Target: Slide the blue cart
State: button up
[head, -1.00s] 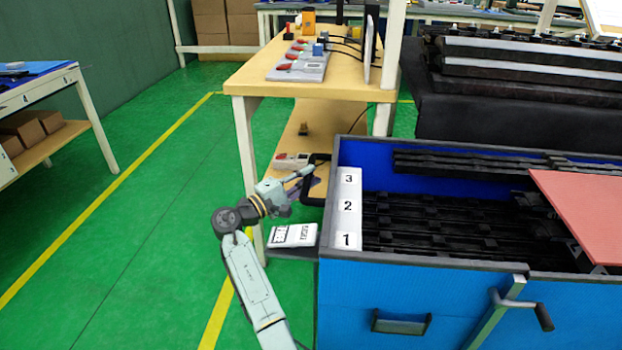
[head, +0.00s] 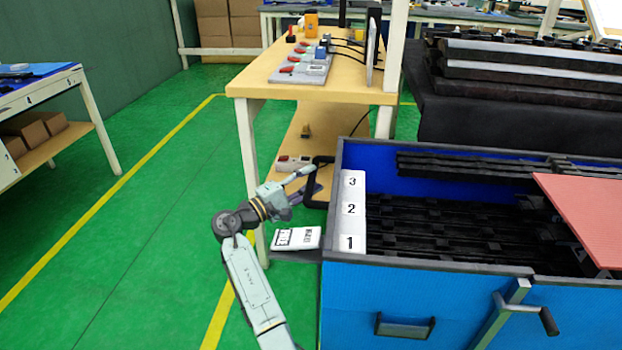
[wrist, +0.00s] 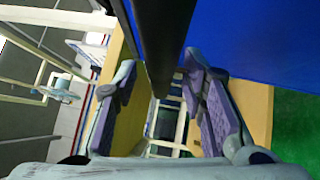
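The blue cart (head: 405,302) stands at the right in the head view, and its blue wall (wrist: 252,45) fills the upper right of the wrist view. A black handle (head: 318,182) projects from the cart's left side. My gripper (head: 302,184) is at this handle. In the wrist view my gripper (wrist: 160,88) is open, with purple-padded fingers well apart. The black handle bar (wrist: 165,35) runs down between the fingers. I cannot tell whether either finger touches it. The far part of the handle is partly hidden in the head view by the fingers.
A wooden workbench (head: 262,78) with a lower shelf stands just behind and left of the handle. Black parts (head: 440,228) and a red panel (head: 590,215) are in the cart. Green floor (head: 130,245) is clear on the left, up to another table (head: 97,125).

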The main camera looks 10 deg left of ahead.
jog(key=v, duration=1.1)
